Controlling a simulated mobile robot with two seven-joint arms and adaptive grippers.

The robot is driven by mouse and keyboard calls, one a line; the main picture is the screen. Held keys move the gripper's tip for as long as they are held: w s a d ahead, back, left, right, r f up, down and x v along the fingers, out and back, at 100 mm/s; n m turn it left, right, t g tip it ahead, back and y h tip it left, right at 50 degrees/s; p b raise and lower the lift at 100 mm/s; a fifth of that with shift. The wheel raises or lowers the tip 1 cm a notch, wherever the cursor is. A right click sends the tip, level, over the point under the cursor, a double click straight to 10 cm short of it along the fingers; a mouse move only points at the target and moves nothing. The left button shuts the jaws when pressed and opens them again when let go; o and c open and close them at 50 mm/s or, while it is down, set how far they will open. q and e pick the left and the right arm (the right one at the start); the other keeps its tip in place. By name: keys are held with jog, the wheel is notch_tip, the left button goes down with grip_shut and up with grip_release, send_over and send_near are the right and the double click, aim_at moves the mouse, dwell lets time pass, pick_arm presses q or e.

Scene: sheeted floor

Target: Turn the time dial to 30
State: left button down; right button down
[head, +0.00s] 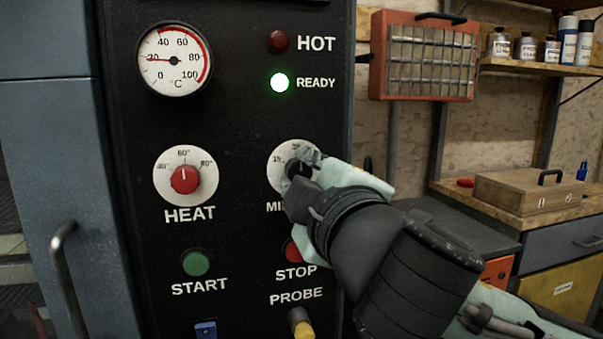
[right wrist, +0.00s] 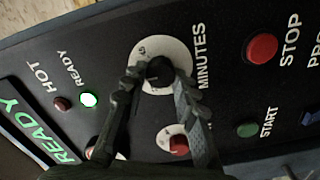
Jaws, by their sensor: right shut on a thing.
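The time dial (head: 281,160) is a white disc with a black knob, above the partly covered word MINUTES on the black panel. My right gripper (head: 300,168) is at this dial and hides most of its face and numbers. In the right wrist view the dial (right wrist: 144,50) shows with its black knob (right wrist: 160,72) between the fingertips of my right gripper (right wrist: 158,80). The fingers are shut on the knob. The number that the knob points to is not readable. My left gripper is not in view.
The red heat knob (head: 184,179) is left of the time dial. The green START button (head: 196,263) and red STOP button (head: 292,251) are below. The READY lamp (head: 280,82) glows green, and the HOT lamp (head: 278,41) is dark red. A wooden box (head: 528,192) sits on the bench at right.

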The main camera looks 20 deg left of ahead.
jog(key=c, duration=1.2)
grip_release()
jog(key=v, duration=0.7)
jog(key=shift+s+d, duration=0.15)
jog(key=shift+s, duration=0.05)
